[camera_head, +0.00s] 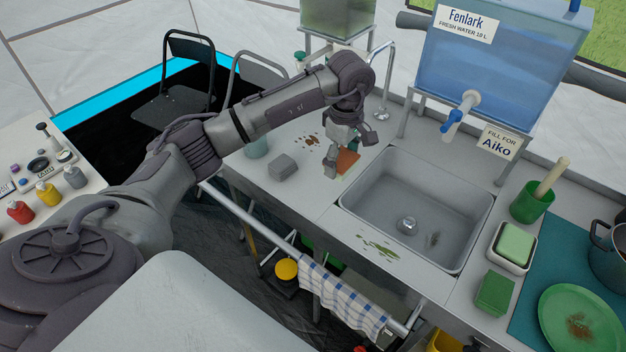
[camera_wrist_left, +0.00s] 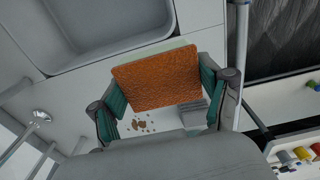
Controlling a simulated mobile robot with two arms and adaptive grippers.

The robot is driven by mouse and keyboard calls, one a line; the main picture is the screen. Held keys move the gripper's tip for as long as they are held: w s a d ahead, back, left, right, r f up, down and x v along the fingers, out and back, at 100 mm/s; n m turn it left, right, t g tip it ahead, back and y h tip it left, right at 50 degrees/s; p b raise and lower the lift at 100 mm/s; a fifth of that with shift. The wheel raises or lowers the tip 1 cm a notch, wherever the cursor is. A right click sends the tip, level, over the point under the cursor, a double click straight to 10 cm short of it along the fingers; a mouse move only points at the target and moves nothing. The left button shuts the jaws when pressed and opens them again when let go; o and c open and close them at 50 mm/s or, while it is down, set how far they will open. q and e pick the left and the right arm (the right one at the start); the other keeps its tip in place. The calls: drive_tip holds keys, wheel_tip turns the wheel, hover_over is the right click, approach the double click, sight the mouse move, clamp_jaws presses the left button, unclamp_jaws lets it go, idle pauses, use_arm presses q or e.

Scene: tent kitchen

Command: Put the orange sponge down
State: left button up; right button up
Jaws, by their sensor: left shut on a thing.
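The orange sponge (camera_head: 347,161) is at my left gripper (camera_head: 346,165), over the counter just left of the sink. In the left wrist view the sponge (camera_wrist_left: 157,80) fills the space between the teal-padded fingers of my left gripper (camera_wrist_left: 160,97), which is shut on it. Its rough orange face shows, with a pale green strip along one edge. I cannot tell whether the sponge touches the counter (camera_head: 310,200). My right gripper is not in view.
A grey block (camera_head: 282,167) and brown crumbs (camera_head: 311,140) lie on the counter near the gripper. The sink (camera_head: 415,210) is to the right, with green bits (camera_head: 378,246) in front of it. A tap (camera_head: 384,80) stands behind.

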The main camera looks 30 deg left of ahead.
use_arm(q)
drive_tip(key=p, duration=0.1)
hover_over(313, 189)
drive_tip(key=f, duration=0.1)
drive_tip(key=d+f, duration=0.1)
drive_tip(key=f, duration=0.1)
drive_tip(key=shift+w, duration=0.15)
drive_tip(key=shift+s+a+f, duration=0.2)
drive_tip(key=shift+a+f, duration=0.25)
drive_tip(key=shift+a, duration=0.05)
drive_tip(key=shift+f+p, duration=0.25)
drive_tip(key=shift+p, duration=0.05)
wheel_tip(313, 189, down, 3)
drive_tip(key=shift+f+p, duration=0.15)
drive_tip(key=shift+p, duration=0.4)
drive_tip(key=shift+f, duration=0.25)
drive_tip(key=o, duration=1.1)
